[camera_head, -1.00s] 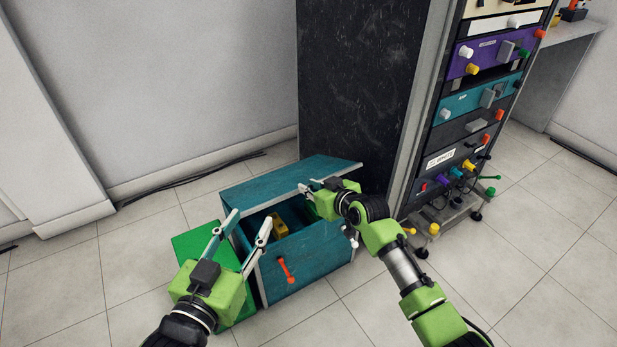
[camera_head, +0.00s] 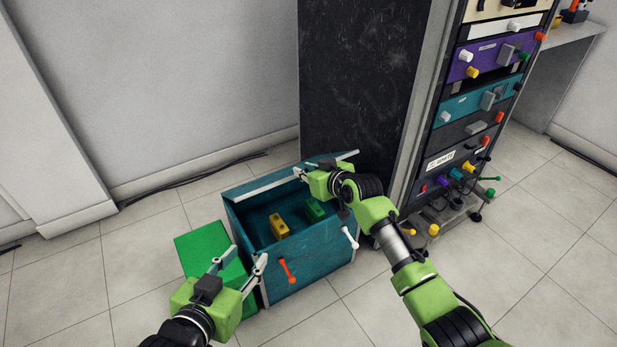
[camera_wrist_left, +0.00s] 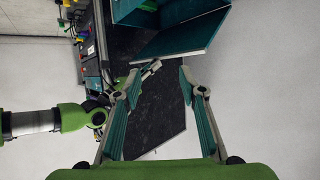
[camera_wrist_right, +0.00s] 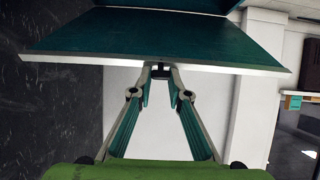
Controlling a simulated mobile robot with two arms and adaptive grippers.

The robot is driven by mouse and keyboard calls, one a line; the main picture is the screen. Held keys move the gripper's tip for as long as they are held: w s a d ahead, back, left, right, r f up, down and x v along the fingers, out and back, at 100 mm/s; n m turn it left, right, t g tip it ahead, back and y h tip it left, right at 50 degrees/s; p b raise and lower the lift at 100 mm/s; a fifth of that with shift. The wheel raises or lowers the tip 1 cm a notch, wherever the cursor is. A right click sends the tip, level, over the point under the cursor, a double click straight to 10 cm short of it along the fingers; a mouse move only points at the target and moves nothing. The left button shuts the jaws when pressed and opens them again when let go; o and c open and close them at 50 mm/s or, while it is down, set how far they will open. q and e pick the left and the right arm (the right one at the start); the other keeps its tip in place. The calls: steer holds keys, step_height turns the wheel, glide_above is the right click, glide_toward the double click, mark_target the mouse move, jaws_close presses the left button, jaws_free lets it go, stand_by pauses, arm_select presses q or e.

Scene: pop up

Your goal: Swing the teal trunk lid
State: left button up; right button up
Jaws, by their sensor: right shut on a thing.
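The teal trunk (camera_head: 310,268) stands on the floor with its lid (camera_head: 262,186) raised, seen nearly edge-on along its pale rim. Inside are a yellow block (camera_head: 279,226) and a green block (camera_head: 314,209). My left gripper (camera_head: 242,259) is open and empty, by the trunk's left front corner.
A green box (camera_head: 203,243) lies against the trunk's left side. A black column (camera_head: 360,80) stands behind the trunk. A rack (camera_head: 470,120) with knobs and levers stands to the right. Tiled floor (camera_head: 130,270) is free at the left.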

steer(key=shift+w+a+r, duration=0.25)
steer(key=shift+w+r, duration=0.15)
steer(key=shift+r, duration=0.2)
steer(key=shift+w+a+r, duration=0.2)
steer(key=shift+w+r, duration=0.2)
steer(key=shift+r, duration=0.15)
arm_select(q)
steer(key=shift+s+a+f+g+y, duration=0.2)
steer(key=shift+s+f+g, duration=0.1)
steer(key=shift+f, duration=0.15)
steer(key=shift+s+a+f+g+y, duration=0.1)
steer(key=shift+s+a+f+g, duration=0.15)
steer(key=shift+f, duration=0.2)
arm_select(e)
steer(key=shift+w+a+r, duration=0.45)
steer(key=shift+w+r, duration=0.15)
steer(key=shift+r, duration=0.2)
arm_select(q)
steer(key=shift+d, duration=0.15)
